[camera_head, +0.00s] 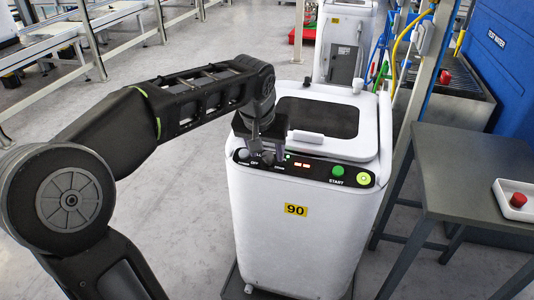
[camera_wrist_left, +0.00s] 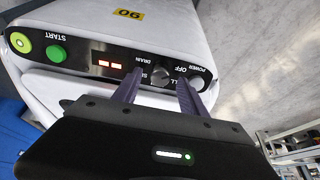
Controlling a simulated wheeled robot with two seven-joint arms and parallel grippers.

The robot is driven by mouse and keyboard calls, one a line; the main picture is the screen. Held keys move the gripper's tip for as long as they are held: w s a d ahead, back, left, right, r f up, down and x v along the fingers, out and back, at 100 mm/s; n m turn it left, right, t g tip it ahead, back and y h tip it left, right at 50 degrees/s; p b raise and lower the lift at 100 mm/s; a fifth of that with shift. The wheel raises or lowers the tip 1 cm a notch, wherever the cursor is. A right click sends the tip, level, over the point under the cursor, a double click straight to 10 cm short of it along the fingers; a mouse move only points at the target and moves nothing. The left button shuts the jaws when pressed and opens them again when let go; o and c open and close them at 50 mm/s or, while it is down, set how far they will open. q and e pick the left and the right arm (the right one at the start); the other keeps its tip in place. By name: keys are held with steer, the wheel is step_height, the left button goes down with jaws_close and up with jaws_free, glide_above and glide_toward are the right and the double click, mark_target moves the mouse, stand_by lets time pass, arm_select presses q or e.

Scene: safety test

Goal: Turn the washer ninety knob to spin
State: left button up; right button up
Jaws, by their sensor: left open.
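The white washer (camera_head: 290,215) with a yellow 90 label (camera_head: 295,210) stands in the middle of the head view. Its dark control panel runs along the front top edge. The grey knob (camera_wrist_left: 161,74) on the panel shows in the left wrist view, among the DRAIN, OFF and other partly hidden labels. My left gripper (camera_head: 267,155) is over the left end of the panel. In the wrist view its two fingers (camera_wrist_left: 160,82) are open, one on each side of the knob. I cannot tell whether they touch it. My right gripper is not in view.
A green START button (camera_head: 338,170) and a yellow-green button (camera_head: 364,178) sit on the panel's right. A round POWER knob (camera_wrist_left: 196,82) is close beside one finger.

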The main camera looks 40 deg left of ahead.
arm_select(q)
steer(key=shift+w+a+f, duration=0.1)
steer(key=shift+w+f, duration=0.1)
steer(key=shift+f, duration=0.45)
jaws_close()
